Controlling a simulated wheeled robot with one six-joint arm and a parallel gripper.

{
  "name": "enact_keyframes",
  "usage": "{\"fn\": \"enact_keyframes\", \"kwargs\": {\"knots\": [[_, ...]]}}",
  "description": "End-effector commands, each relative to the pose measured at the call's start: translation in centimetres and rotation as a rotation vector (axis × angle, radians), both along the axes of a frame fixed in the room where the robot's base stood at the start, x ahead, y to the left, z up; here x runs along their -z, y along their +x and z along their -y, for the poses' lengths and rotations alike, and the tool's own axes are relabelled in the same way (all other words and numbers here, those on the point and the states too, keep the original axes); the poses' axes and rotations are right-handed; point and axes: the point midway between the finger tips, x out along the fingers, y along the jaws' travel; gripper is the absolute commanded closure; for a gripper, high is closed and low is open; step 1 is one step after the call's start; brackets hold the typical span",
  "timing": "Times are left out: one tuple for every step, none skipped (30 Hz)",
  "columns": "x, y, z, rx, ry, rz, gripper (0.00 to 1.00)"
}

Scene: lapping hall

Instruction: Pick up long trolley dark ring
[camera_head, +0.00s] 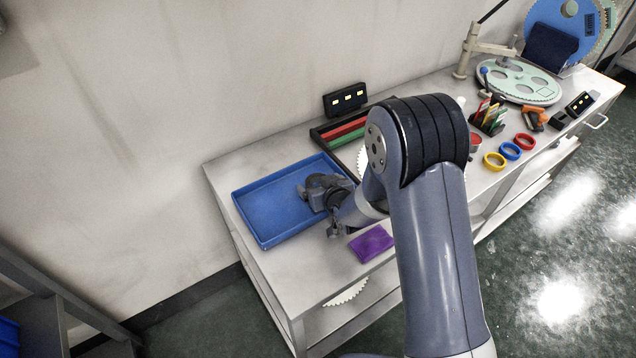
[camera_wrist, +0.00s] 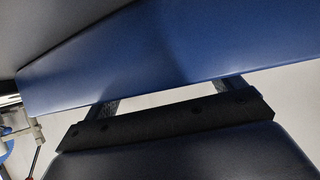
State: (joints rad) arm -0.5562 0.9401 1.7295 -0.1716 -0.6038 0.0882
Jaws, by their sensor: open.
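My gripper (camera_head: 322,200) is open, above the right part of the blue tray (camera_head: 262,237) on the long trolley (camera_head: 300,275). A dark curved shape shows at the gripper in the head view; I cannot tell whether it is the dark ring or part of my gripper. No dark ring shows clearly elsewhere. In the wrist view, the gripper (camera_wrist: 166,98) shows as a dark bar with two short fingers apart. A pale strip shows between them and a blue surface beyond. No ring is visible between the fingers there.
A purple block (camera_head: 371,243) lies in front of the tray. A dark rack with red and green bars (camera_head: 345,130) stands behind. Yellow (camera_head: 494,161), blue (camera_head: 510,151) and red (camera_head: 525,141) rings lie to the right. My arm hides the trolley's middle.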

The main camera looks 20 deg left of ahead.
Motion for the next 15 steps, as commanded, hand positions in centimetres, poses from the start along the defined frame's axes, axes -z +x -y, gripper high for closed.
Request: {"fn": "enact_keyframes", "kwargs": {"knots": [[0.13, 0.12, -0.13, 0.0, -0.001, -0.001, 0.11], [0.18, 0.17, -0.17, 0.0, -0.001, -0.001, 0.11], [0.2, 0.21, -0.2, 0.0, -0.001, -0.001, 0.11], [0.21, 0.22, -0.21, 0.0, -0.001, -0.001, 0.11], [0.21, 0.22, -0.21, 0.0, -0.001, -0.001, 0.11], [0.22, 0.22, -0.21, 0.0, -0.001, -0.001, 0.11], [0.22, 0.21, -0.2, 0.0, -0.001, -0.001, 0.11], [0.22, 0.21, -0.2, 0.0, -0.001, -0.001, 0.11], [0.22, 0.21, -0.2, 0.0, -0.001, -0.001, 0.12], [0.21, 0.2, -0.2, 0.0, -0.001, -0.001, 0.14], [0.21, 0.2, -0.2, 0.0, -0.001, -0.001, 0.17], [0.21, 0.2, -0.2, 0.0, -0.001, -0.001, 0.2], [0.21, 0.2, -0.2, 0.0, -0.001, -0.001, 0.23], [0.21, 0.2, -0.2, 0.0, -0.001, -0.001, 0.25], [0.21, 0.2, -0.19, 0.0, -0.001, -0.001, 0.28]]}}
